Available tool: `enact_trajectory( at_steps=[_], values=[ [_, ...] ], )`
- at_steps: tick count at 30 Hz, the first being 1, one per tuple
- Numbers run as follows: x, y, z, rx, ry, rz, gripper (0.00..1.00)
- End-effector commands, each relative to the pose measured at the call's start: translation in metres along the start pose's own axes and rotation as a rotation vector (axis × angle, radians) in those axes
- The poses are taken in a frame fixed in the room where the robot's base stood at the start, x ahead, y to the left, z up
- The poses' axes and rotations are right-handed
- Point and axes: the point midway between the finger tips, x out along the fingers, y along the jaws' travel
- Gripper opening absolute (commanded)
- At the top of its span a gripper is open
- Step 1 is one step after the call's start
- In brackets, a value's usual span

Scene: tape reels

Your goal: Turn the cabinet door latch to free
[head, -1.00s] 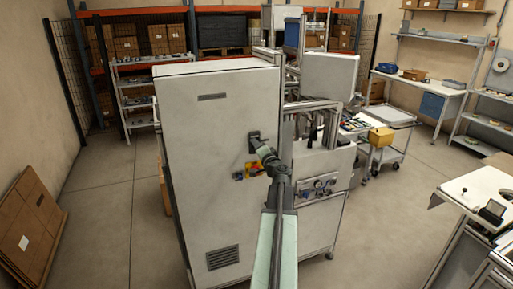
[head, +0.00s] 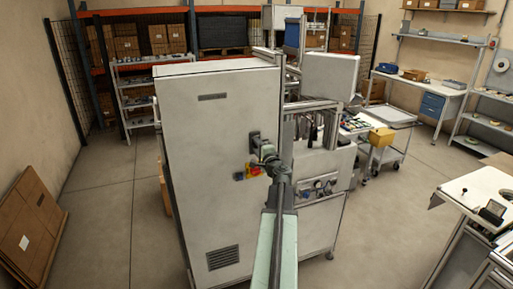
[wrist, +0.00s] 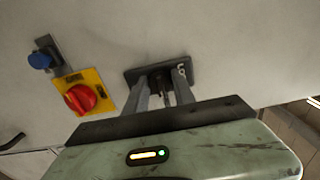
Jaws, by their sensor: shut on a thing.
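The light grey cabinet door (head: 205,160) stands upright and closed in the head view. The latch (wrist: 158,74) has a dark base plate on the door, with white lettering partly visible at its right. It also shows in the head view (head: 254,138), partly behind my arm. My gripper (wrist: 162,92) reaches up to the latch, its two fingers shut on the latch's handle. The fingers hide most of the handle, so I cannot tell its exact angle. My gripper also shows in the head view (head: 258,152) against the door.
A red rotary switch on a yellow plate (wrist: 82,96) sits left of the latch, with a blue knob (wrist: 40,60) beyond it.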

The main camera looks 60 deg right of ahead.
Motion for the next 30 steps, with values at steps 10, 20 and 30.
enact_trajectory(
  at_steps=[10,20,30],
  values=[
    [0.000,0.000,0.001,0.000,-0.002,0.000,0.39],
    [0.000,0.000,0.000,0.000,0.000,0.000,0.52],
    [-0.042,0.000,0.001,0.000,0.002,0.000,0.52]
  ],
)
